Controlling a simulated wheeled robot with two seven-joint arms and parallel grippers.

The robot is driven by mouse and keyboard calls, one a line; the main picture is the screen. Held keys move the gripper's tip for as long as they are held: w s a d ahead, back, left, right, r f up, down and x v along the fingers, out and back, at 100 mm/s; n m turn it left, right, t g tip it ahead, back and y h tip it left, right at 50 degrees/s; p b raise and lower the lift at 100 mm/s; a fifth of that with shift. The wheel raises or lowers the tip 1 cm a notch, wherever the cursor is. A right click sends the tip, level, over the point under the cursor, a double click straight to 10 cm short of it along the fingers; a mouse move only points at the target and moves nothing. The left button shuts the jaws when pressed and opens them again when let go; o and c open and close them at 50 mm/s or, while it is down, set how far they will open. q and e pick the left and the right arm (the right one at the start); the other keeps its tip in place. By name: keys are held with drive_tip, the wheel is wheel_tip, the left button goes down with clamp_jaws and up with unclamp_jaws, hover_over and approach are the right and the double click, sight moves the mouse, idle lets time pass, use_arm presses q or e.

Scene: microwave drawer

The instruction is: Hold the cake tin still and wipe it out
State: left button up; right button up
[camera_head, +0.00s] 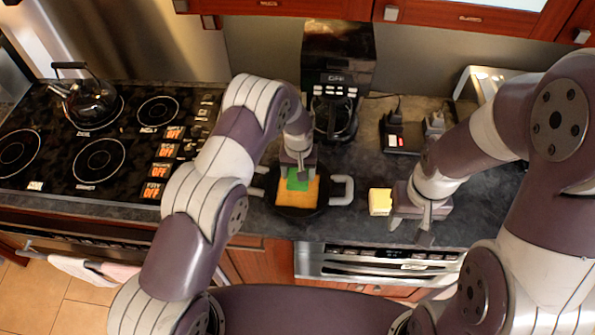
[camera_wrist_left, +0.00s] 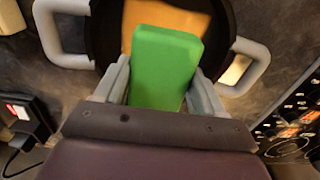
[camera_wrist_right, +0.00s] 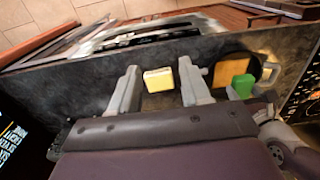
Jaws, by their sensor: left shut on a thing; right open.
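The cake tin (camera_head: 283,208) is a dark round pan with two pale grey handles on the counter, and an orange patch (camera_head: 308,191) lies in it. My left gripper (camera_head: 297,168) is shut on a green sponge (camera_head: 297,182) over the orange patch; the sponge also shows between the fingers in the left wrist view (camera_wrist_left: 163,68). I cannot tell whether it touches the patch. My right gripper (camera_head: 410,225) is open and empty, right of the tin and apart from its handle. A pale yellow block (camera_head: 380,202) sits beside it, appearing between the fingertips in the right wrist view (camera_wrist_right: 158,79).
A coffee maker (camera_head: 338,75) stands behind the tin. A small black device with a red light (camera_head: 397,138) and plugs lie behind the right gripper. A stovetop with a kettle (camera_head: 90,103) is at left. The counter's front edge is close to the tin.

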drive_tip(key=w+a+f+m+g+y, duration=0.1)
drive_tip(key=w+a+f, duration=0.1)
drive_tip(key=w+f, duration=0.75)
drive_tip(key=w+a+f+y, duration=0.1)
drive_tip(key=w+a+f, duration=0.1)
drive_tip(key=w+f, duration=0.7)
drive_tip(key=t, duration=0.1)
hover_over(351, 188)
drive_tip(key=d, duration=0.2)
drive_tip(key=shift+y, duration=0.4)
drive_tip(key=x, duration=0.8)
drive_tip(key=shift+f, duration=0.15)
drive_tip(key=shift+w, duration=0.1)
clamp_jaws()
drive_tip(key=shift+o, duration=1.3)
unclamp_jaws()
